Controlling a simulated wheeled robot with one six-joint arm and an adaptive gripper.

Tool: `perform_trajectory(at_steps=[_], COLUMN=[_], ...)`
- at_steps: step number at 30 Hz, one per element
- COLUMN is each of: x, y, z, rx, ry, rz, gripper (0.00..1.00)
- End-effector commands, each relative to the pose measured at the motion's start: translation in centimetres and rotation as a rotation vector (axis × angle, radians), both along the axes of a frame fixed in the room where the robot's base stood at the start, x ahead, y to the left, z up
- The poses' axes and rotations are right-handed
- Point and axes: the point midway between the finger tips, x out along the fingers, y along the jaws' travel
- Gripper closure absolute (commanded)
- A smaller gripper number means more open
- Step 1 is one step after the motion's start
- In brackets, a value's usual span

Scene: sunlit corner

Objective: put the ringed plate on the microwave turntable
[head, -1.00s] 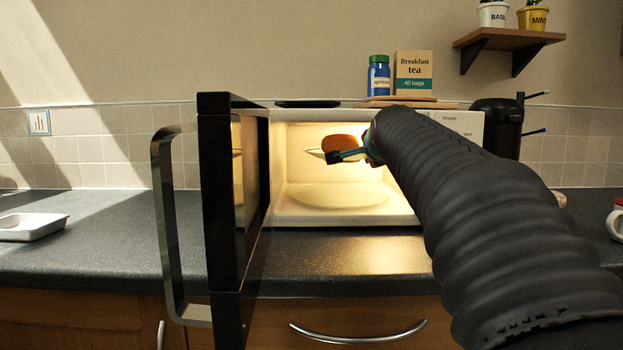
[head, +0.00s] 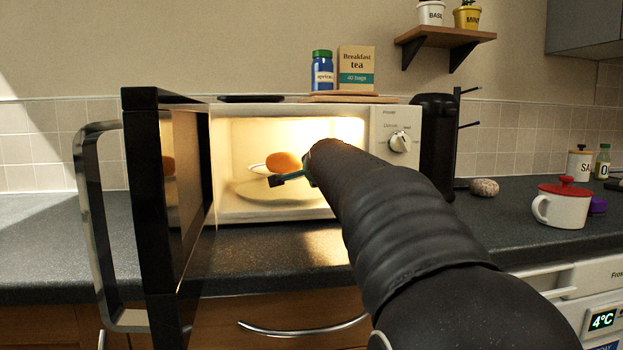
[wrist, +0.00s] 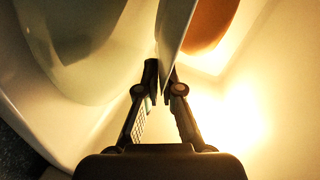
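A pale plate (head: 257,168) with an orange-brown rounded food item (head: 284,162) on it is inside the lit microwave. My gripper (head: 276,181) reaches in through the open door. In the wrist view, my gripper (wrist: 163,88) is shut on the rim of the plate (wrist: 175,40), which shows nearly edge-on beside the food (wrist: 210,22). The turntable (wrist: 75,55) also shows in the wrist view. Any rings on the plate are too small or hidden to see.
The microwave door (head: 165,200) stands open at left with its large handle (head: 88,220). The cavity walls are close around my gripper. A tea box (head: 356,68) and a blue jar (head: 322,70) stand on top. A red-lidded mug (head: 563,205) is on the right counter.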

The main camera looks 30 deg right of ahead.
Motion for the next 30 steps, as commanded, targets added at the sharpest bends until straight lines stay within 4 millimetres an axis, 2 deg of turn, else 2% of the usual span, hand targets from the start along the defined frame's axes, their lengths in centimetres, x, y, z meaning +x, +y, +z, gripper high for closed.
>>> perform_trajectory(at_steps=[29,30], x=[0.3,0.4], y=[-0.1,-0.1], z=[-2.0,-2.2], rx=[-0.001,0.0], ry=[-0.005,-0.001], rz=[-0.001,0.0], gripper=[1.0,0.93])
